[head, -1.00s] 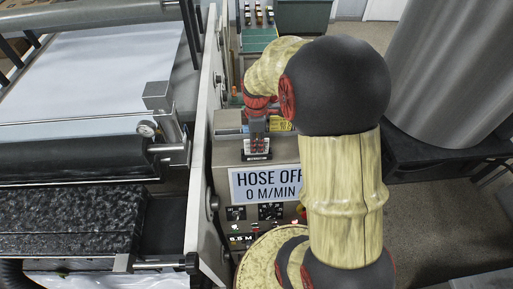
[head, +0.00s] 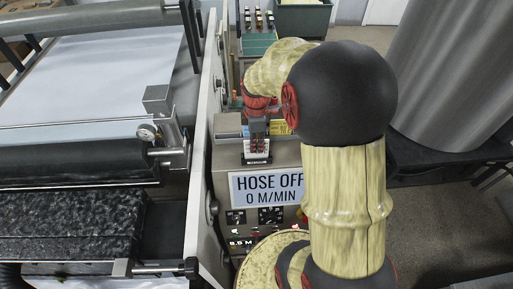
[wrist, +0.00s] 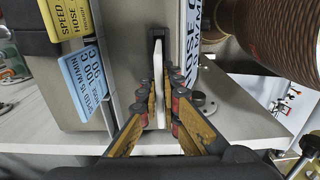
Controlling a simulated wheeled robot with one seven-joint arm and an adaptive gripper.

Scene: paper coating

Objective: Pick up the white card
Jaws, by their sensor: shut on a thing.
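The white card (wrist: 159,82) stands edge-on in the middle of the wrist view, a thin upright slab. Its far end meets a dark slot or holder (wrist: 157,36) on the grey machine housing. My gripper (wrist: 162,100) is shut on the card, one finger on each side. In the head view my gripper (head: 257,128) points down at the machine top, just behind the HOSE OFF sign. The card is small and mostly hidden there. Whether it is clear of the holder I cannot tell.
A yellow card (wrist: 70,18) and a blue card (wrist: 87,80) stand left of my gripper in the wrist view. The HOSE OFF sign (head: 266,188) is on the machine front. A large grey cylinder (head: 455,75) stands right of my arm, rollers (head: 75,159) at left.

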